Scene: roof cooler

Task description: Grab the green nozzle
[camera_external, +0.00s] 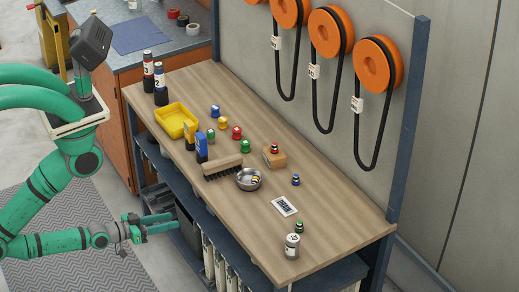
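Several small knob-like pieces that could be nozzles stand on the wooden workbench (330,195). A green one (245,146) stands near the middle, just right of a red one (236,132). Another small green piece (210,135) stands behind the blue bottle, and a small dark green piece (299,226) stands by the white can. Which is the green nozzle I cannot tell for certain. My gripper (174,221) is off the bench's front side, below the top and well apart from all of these. Its two fingers point right with a gap between them, and it looks empty.
A brush (222,166), a metal bowl (249,180) and blue and yellow bottles stand between the bench's front edge and the middle green piece. A yellow tray (176,120) is at left, a wooden block (275,158) at right.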

